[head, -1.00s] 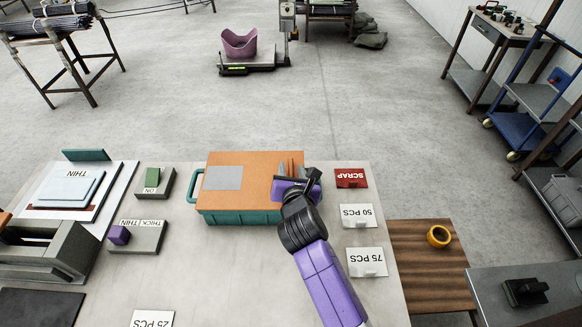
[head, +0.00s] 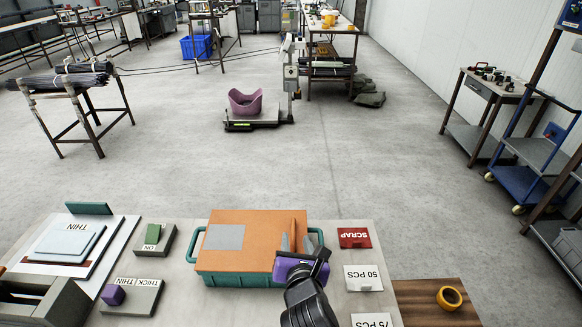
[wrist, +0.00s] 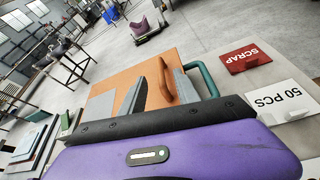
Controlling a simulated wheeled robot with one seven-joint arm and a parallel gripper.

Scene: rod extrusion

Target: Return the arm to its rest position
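My gripper (head: 296,243) points away from me over the right end of a teal crate (head: 246,281) with an orange lid (head: 235,219). In the wrist view its two grey fingers (wrist: 160,92) stand apart, with a clear gap between them. An orange-brown handle on the lid (wrist: 165,83) shows beyond and between the fingers. I cannot tell whether the fingertips touch the lid. The gripper holds nothing that I can see. The purple hand body fills the bottom of the wrist view.
Right of the crate are a red SCRAP sign (head: 354,238) and a white 50 PCS card (head: 363,278). Left are the ON block (head: 153,240), the THICK/THIN block (head: 131,297) and the THIN plate (head: 66,243). Yellow tape (head: 449,298) lies on a wooden side table.

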